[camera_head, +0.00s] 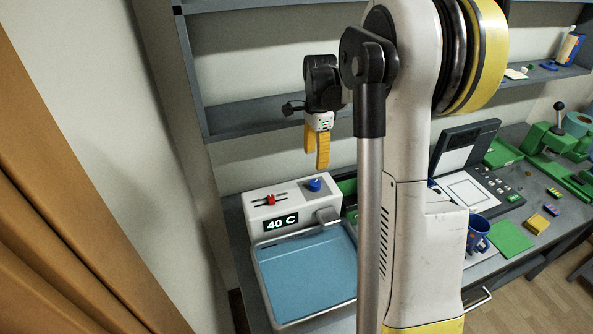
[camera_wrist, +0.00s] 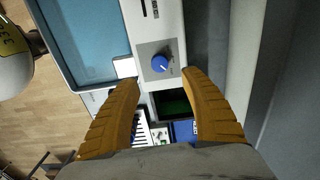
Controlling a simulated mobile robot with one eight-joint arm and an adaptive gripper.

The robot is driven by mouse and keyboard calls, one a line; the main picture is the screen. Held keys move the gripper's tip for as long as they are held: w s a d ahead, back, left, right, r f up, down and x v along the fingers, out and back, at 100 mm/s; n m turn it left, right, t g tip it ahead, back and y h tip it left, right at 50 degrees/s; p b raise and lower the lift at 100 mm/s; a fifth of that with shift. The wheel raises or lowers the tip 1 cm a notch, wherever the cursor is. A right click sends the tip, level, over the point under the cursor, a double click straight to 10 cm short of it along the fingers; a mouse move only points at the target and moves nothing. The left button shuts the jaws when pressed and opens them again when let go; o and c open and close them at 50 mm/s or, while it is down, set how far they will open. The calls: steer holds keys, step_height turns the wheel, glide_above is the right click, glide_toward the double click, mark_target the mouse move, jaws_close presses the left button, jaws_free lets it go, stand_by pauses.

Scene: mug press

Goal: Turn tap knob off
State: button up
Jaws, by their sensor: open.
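The tap knob (camera_head: 314,185) is a blue round knob on top of the white tap unit (camera_head: 290,206), on its right part. In the wrist view the blue knob (camera_wrist: 160,64) sits on a grey square plate, beyond and between my fingertips. My gripper (camera_head: 317,158) hangs above the unit, pointing down, with yellow fingers. In the wrist view my gripper (camera_wrist: 160,85) is open and empty, apart from the knob. A red slider (camera_head: 270,199) is left of the knob, and a display reads 40 C. The white spout (camera_head: 327,216) reaches over the blue basin (camera_head: 308,272).
A shelf (camera_head: 250,117) is on the wall behind my gripper. My own arm hides part of the bench. To the right are a blue mug (camera_head: 478,234), a green mat (camera_head: 511,238), a heat press (camera_head: 470,165) and a green press (camera_head: 555,140).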

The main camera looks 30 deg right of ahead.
mark_target(314, 183)
step_height(314, 183, down, 11)
steer(key=shift+r+b, duration=0.15)
steer(key=shift+b, duration=0.7)
steer(key=shift+s, duration=0.1)
jaws_close()
